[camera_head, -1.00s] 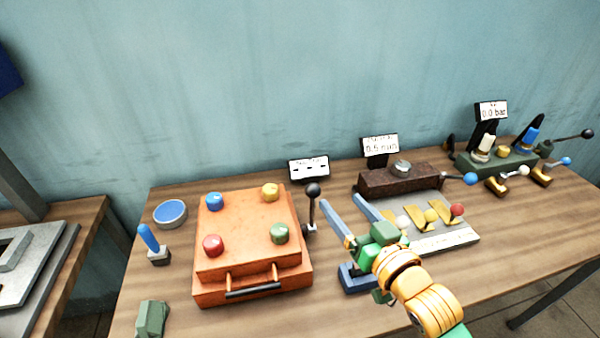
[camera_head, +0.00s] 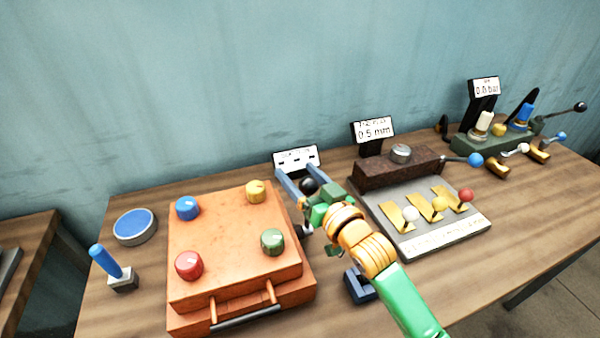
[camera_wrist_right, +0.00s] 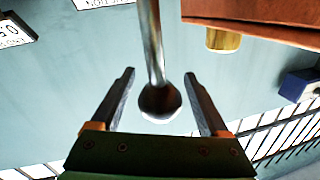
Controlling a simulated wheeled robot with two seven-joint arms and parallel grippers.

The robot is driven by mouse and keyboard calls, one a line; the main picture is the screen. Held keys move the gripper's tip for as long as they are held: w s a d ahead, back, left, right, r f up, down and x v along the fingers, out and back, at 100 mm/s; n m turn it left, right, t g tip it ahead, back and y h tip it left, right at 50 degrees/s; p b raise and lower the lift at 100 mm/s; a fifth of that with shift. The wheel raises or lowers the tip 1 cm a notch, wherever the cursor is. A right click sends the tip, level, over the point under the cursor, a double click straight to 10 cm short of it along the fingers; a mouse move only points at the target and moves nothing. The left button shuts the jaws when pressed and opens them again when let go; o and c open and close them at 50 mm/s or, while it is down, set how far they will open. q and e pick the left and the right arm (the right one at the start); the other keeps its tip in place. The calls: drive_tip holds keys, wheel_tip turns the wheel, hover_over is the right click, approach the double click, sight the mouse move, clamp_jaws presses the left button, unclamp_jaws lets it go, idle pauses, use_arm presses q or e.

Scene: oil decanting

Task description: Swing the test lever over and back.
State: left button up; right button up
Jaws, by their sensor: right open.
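The lever on the right side of the orange box (camera_head: 235,245) has a black ball knob (camera_head: 309,185). In the right wrist view the knob (camera_wrist_right: 160,103) sits between the two fingers, with its metal shaft rising to the top of the picture. My right gripper (camera_head: 296,171) is open around the knob, one finger on each side. In the wrist view gaps show between the knob and both fingers of the gripper (camera_wrist_right: 160,73). My left gripper is not in view.
A small sign (camera_head: 296,159) stands behind the lever. Right of my arm lies a grey plate (camera_head: 425,232) with brass levers and a brown block (camera_head: 380,172). A dark blue block (camera_head: 358,286) lies in front. A blue-handled tool (camera_head: 105,262) and round dish (camera_head: 134,228) stand left.

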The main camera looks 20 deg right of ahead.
drive_tip(key=shift+s, duration=0.1)
drive_tip(key=shift+c, duration=0.2)
clamp_jaws()
idle(1.1)
